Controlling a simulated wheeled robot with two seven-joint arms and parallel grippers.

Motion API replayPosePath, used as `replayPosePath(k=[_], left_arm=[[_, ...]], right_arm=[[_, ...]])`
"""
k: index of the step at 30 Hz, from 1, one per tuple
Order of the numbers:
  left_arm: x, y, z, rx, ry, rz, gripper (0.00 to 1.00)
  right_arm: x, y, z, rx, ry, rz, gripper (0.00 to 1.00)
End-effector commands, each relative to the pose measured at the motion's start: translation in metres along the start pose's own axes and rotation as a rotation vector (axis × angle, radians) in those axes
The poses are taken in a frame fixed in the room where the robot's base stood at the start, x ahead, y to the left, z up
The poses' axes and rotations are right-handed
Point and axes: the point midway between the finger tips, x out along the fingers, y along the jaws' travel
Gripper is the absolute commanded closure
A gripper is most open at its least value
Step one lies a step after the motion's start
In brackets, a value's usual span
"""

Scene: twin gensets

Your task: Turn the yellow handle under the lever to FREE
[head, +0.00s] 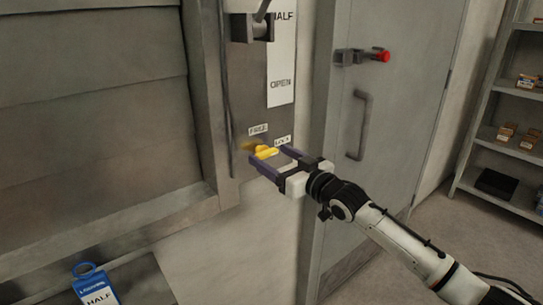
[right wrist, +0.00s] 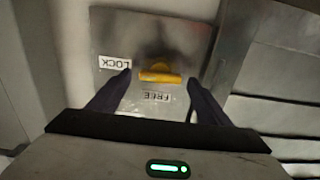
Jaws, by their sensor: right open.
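The yellow handle (head: 265,152) sits on a grey metal plate (head: 236,100) below the lever (head: 262,12). A FREE label (head: 258,129) is above it and a LOCK label (head: 283,141) is to its right. My right gripper (head: 267,158) is open, its two dark fingers reaching toward the handle from the right. In the right wrist view the handle (right wrist: 160,77) lies crosswise between the finger tips, with the LOCK label (right wrist: 115,62) at its left and the FREE label (right wrist: 157,97) just below it. I cannot tell whether the fingers touch it. My left gripper is not in view.
A grey door (head: 385,130) with a bar handle (head: 359,125) and a red-tipped latch (head: 382,56) stands right of the plate. Shelves (head: 500,140) with small boxes are at far right.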

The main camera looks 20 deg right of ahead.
Motion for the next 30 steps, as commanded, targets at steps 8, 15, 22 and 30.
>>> replayPosePath(k=[8, 15, 22, 30], left_arm=[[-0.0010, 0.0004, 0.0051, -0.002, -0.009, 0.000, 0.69], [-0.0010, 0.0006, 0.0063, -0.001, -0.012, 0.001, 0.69], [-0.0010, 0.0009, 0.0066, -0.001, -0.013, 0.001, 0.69], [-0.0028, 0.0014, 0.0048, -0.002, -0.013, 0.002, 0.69]], right_arm=[[0.0111, -0.0004, -0.0004, -0.001, 0.001, -0.001, 0.28], [0.0108, -0.0005, -0.0001, -0.001, 0.000, -0.001, 0.40], [0.0106, -0.0004, 0.0000, -0.001, 0.000, 0.000, 0.69], [0.0106, -0.0006, -0.0005, -0.044, 0.000, -0.001, 0.69]])
